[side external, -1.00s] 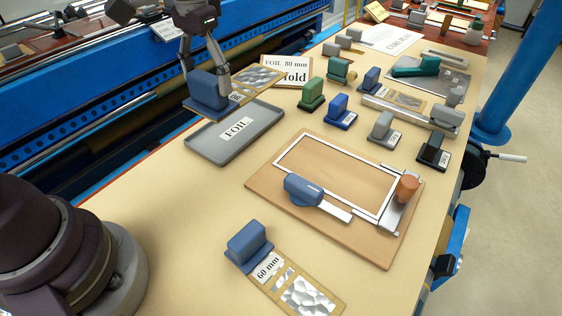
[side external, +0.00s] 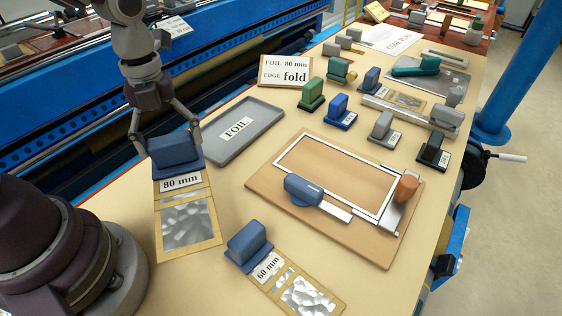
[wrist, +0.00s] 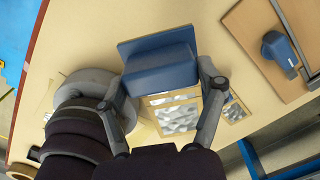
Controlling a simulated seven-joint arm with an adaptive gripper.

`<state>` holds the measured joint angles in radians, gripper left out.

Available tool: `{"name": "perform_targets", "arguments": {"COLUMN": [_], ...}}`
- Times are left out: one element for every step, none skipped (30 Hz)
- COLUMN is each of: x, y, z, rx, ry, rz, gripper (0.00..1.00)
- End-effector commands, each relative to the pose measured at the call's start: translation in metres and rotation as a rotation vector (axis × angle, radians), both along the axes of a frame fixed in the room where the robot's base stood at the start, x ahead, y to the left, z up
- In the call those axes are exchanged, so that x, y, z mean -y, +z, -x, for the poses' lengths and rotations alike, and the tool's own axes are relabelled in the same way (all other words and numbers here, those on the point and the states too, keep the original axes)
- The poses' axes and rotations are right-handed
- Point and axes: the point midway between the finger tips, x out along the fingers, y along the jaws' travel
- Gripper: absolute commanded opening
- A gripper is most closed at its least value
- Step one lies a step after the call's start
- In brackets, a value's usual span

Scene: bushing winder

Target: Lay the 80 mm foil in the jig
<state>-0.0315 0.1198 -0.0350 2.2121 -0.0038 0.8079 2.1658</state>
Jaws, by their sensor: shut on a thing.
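My gripper (side external: 168,146) is shut on the blue handle block (side external: 174,152) of the 80 mm foil (side external: 187,222), a tan-edged card with a crinkled silver patch. The foil hangs left of the 60 mm foil, near my base; its exact height above the table is hard to tell. In the wrist view the blue block (wrist: 160,68) sits between my fingers (wrist: 165,85). The jig, a wooden board (side external: 262,188) with a white-edged rectangular frame, lies to the right. A blue-handled tool (side external: 303,190) and an orange knob (side external: 406,188) are on it. The frame's inside looks empty.
The grey FOIL tray (side external: 212,158) is empty behind my gripper. The 60 mm foil (side external: 268,262) with its blue block lies in front of the jig. A sign (side external: 286,72) reads "FOIL 80 mm EDGE fold". Several coloured blocks stand behind the jig.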

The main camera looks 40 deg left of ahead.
Motion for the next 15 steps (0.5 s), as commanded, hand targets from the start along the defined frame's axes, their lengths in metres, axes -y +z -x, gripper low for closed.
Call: {"name": "perform_targets", "arguments": {"x": [0.000, 0.000, 0.000, 0.000, 0.000, 0.000, 0.000, 0.000, 0.000, 0.000, 0.000, 0.000, 0.000, 0.000, 0.000], "y": [-0.002, -0.003, -0.004, -0.007, -0.011, -0.020, -0.026, -0.032, -0.038, -0.042, -0.047, -0.054, -0.061, -0.066, -0.073], "z": [0.004, 0.006, 0.007, 0.008, 0.009, 0.010, 0.011, 0.011, 0.011, 0.010, 0.010, 0.011, 0.011, 0.011, 0.010], "rx": [-0.001, -0.001, -0.001, -0.002, -0.004, -0.007, -0.010, -0.010, -0.007, -0.007, -0.007, -0.009, -0.010, -0.010, -0.009], "ry": [-0.067, -0.104, -0.144, -0.164, -0.179, -0.190, -0.195, -0.196, -0.196, -0.195, -0.195, -0.194, -0.194, -0.194, -0.193], "rz": [-0.001, -0.001, -0.001, -0.001, -0.001, 0.000, 0.000, 0.000, 0.000, 0.000, 0.000, 0.001, 0.001, 0.001, 0.001], "gripper": [0.33, 0.33, 0.33, 0.33, 0.33, 0.33, 0.33, 0.33, 0.33, 0.33, 0.33, 0.33, 0.33, 0.33, 0.33]}}
